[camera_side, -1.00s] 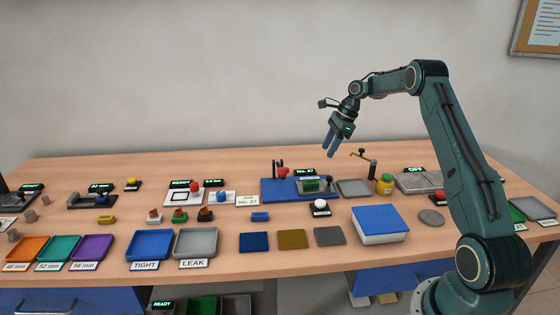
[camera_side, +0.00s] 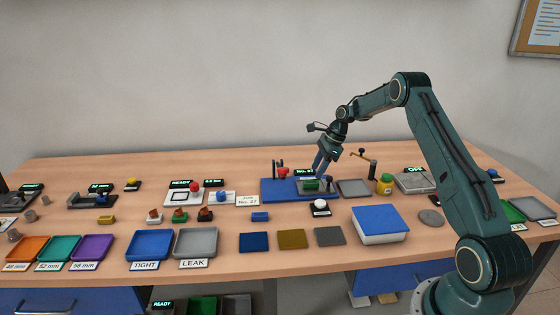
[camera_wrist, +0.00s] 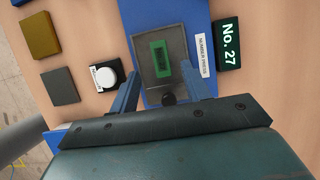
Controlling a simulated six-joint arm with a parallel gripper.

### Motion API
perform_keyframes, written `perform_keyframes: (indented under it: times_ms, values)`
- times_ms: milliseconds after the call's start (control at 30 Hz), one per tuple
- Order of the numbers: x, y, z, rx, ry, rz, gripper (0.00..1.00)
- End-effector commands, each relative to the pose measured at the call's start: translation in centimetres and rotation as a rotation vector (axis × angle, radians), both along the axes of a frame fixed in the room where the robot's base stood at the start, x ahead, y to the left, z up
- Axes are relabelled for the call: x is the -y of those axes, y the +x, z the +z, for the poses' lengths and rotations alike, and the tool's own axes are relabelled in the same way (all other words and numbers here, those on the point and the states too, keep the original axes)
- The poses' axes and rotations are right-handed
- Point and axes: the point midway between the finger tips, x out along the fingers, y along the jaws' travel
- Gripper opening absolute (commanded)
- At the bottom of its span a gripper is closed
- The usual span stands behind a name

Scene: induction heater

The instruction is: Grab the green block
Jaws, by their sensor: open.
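The green block (camera_side: 311,184) sits on a grey plate of the blue fixture (camera_side: 270,195), at the middle of the table. In the wrist view the green block (camera_wrist: 159,60) lies on the grey plate (camera_wrist: 174,40), with a darker rectangle on its top. My gripper (camera_side: 319,170) is open and above the block. In the wrist view the two blue fingers of my gripper (camera_wrist: 160,70) are apart, to either side of the block's near end. Nothing is between them that I can see gripped.
A "No. 27" display (camera_wrist: 227,43) stands beside the fixture. A round white button (camera_side: 320,206) is in front of it. A brass-coloured arm on a post (camera_side: 372,168) and a yellow-green jar (camera_side: 385,184) stand to the right. A blue-topped box (camera_side: 380,222) is front right.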

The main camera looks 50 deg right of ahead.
Motion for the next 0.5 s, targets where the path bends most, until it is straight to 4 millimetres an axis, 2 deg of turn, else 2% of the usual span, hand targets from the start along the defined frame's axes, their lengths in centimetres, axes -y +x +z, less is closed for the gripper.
perform_keyframes:
  times_ms: [167, 500]
  values:
    - [-0.3, 0.2, -1.1, -0.002, 0.002, 0.001, 0.47]
    - [-1.1, 1.2, -4.4, -0.001, 0.001, 0.002, 0.47]
